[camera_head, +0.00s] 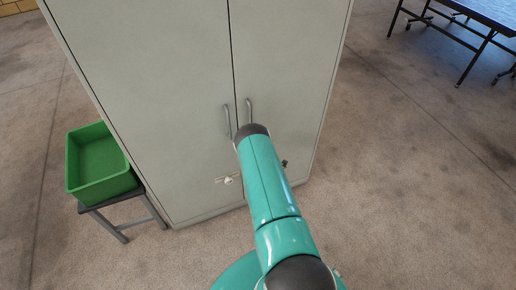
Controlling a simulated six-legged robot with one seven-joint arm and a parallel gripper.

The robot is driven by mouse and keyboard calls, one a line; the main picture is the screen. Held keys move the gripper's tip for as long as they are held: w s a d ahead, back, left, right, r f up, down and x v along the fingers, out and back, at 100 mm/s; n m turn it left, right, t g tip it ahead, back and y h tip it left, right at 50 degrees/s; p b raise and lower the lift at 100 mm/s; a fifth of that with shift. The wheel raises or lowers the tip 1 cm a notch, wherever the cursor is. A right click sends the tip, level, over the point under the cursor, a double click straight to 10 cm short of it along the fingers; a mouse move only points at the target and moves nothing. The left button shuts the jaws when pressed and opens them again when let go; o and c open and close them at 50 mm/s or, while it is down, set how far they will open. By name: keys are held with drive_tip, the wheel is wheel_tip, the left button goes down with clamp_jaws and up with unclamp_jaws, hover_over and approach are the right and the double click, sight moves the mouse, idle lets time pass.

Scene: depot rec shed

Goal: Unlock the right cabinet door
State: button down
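The tall grey cabinet (150,80) stands in front of me with two doors, both shut. The right cabinet door (290,60) lies right of the vertical seam and has a curved grey handle (249,110). The left door has a matching handle (227,122). A small pale lock-like fitting (228,180) sits low on the left door. A small dark piece (284,163) shows at the right edge of my teal arm; I cannot tell whether it is a lock part or part of my gripper. My arm covers the lower right door, and no gripper fingers can be made out.
A green bin (97,160) sits on a low dark stand (125,200) left of the cabinet. A blue-topped table (490,12) with dark legs stands at the far right. The brown floor right of the cabinet is clear.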

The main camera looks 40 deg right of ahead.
drive_tip(key=shift+n, duration=0.3)
drive_tip(key=c, duration=0.9)
unclamp_jaws()
drive_tip(key=shift+o, duration=0.2)
drive_tip(key=shift+s, duration=0.1)
drive_tip(key=v, duration=1.3)
drive_tip(key=shift+s+a, duration=0.15)
drive_tip(key=shift+s, duration=0.15)
drive_tip(key=shift+s, duration=0.1)
